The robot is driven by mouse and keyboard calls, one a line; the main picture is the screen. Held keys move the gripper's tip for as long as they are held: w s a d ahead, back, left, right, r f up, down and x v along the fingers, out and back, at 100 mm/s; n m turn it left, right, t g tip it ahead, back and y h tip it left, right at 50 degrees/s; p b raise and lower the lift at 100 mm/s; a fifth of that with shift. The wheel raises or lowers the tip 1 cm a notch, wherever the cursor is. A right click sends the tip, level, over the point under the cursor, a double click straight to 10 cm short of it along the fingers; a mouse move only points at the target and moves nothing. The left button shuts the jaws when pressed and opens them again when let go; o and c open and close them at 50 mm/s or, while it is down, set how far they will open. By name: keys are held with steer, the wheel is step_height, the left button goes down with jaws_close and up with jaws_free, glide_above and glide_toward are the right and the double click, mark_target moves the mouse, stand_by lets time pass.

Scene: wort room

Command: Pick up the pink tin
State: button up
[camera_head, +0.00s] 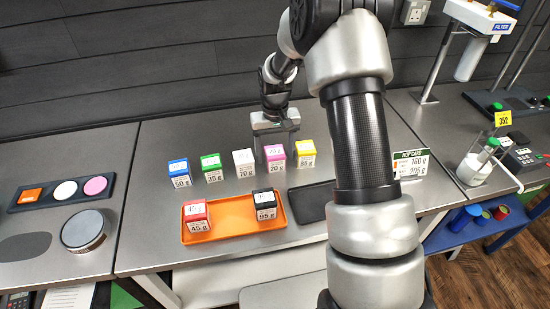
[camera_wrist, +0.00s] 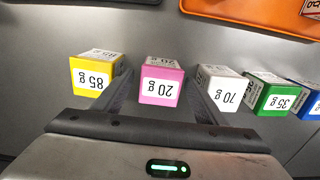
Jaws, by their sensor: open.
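The pink tin (camera_head: 275,157) is a small box labelled 20 g. It stands in a row of tins on the steel bench, between the white tin (camera_head: 244,162) and the yellow tin (camera_head: 306,153). My gripper (camera_head: 274,152) is over the row at the pink tin. In the wrist view, the pink tin (camera_wrist: 161,82) is between the two fingers of my open gripper (camera_wrist: 162,95), with visible space on both sides. The left finger reaches beside the yellow tin (camera_wrist: 95,75) and the right finger beside the white tin (camera_wrist: 226,88).
Green (camera_head: 212,167) and blue (camera_head: 180,172) tins stand left in the row. An orange tray (camera_head: 232,222) in front holds a red tin (camera_head: 196,217) and a black tin (camera_head: 264,203). A dark tray (camera_head: 311,203) lies right of it. A hop card (camera_head: 410,164) stands at the right.

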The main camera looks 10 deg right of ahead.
steer(key=shift+f, duration=0.55)
steer(key=c, duration=1.2)
